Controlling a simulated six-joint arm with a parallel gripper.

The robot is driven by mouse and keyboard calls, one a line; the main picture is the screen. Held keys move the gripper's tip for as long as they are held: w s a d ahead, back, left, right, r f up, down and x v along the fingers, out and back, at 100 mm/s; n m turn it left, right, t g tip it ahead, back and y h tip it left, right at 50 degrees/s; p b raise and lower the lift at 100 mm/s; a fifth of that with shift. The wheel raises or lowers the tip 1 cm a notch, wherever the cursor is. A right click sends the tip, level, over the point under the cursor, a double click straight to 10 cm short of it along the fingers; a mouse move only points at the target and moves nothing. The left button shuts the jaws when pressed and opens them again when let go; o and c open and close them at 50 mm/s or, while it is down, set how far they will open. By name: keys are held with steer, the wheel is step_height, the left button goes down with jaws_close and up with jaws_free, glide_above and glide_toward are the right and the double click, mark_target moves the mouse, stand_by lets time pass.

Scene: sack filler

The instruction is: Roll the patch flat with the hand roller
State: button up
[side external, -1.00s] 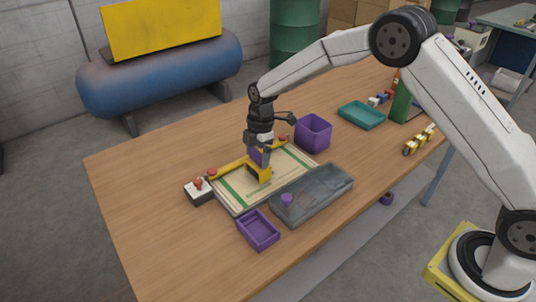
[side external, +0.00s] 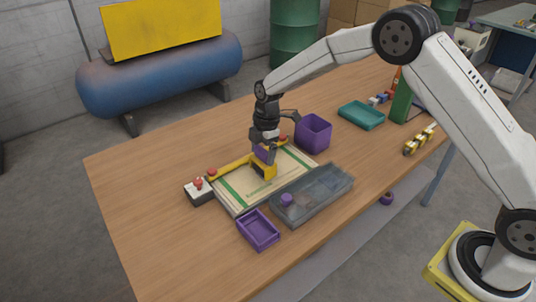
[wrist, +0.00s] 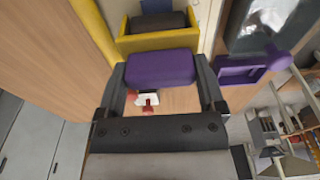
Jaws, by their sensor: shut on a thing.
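The hand roller (side external: 264,170) has a yellow frame and a purple handle. My gripper (side external: 265,153) is shut on that handle, with a finger on each side. In the wrist view the purple handle (wrist: 160,68) sits between my fingers, with the yellow frame and a dark roller (wrist: 158,22) beyond it. The roller is over a cream sack sheet (side external: 232,196) with green stripes, lying on the table. The patch cannot be made out; the roller and gripper cover part of the sheet. I cannot tell whether the roller touches it.
A yellow bar (side external: 232,165) with red knobs runs along the sheet. A white-topped box with a red knob (side external: 199,190) stands left. A clear-lidded grey case (side external: 325,192) and purple tray (side external: 258,230) lie in front. A purple bin (side external: 313,134) stands right. The table's left side is clear.

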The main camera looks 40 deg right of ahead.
steer(key=shift+d+f, duration=0.1)
steer(key=shift+d, duration=0.95)
step_height(320, 180, up, 7)
stand_by(0.9)
